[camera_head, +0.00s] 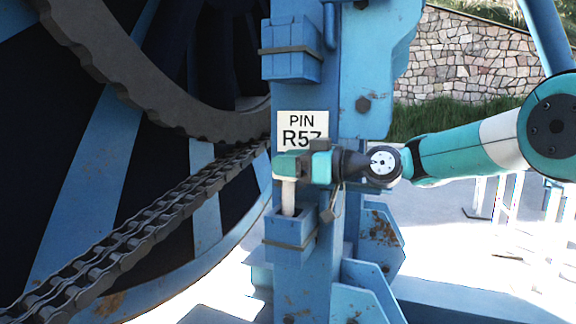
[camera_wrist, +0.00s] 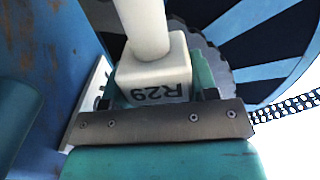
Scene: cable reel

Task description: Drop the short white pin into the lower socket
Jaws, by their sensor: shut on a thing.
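The short white pin (camera_head: 288,196) hangs upright below my gripper (camera_head: 295,164) in the head view. Its lower end is at the mouth of the lower socket (camera_head: 290,236), a blue open-topped box on the blue post. It appears to reach just inside the dark opening; the exact depth is hard to tell. In the wrist view, the pin's round white shaft (camera_wrist: 145,28) joins a square white head (camera_wrist: 155,80) marked R29. My gripper is shut on that head, with green fingers beside it. The socket does not show clearly in the wrist view.
A label (camera_head: 302,130) reading PIN R57 is on the post (camera_head: 325,270) behind my gripper. An upper blue box (camera_head: 290,62) is above it. A large blue reel and a dark chain (camera_head: 130,235) lie to the left. Rusty brackets (camera_head: 382,235) stand right of the socket.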

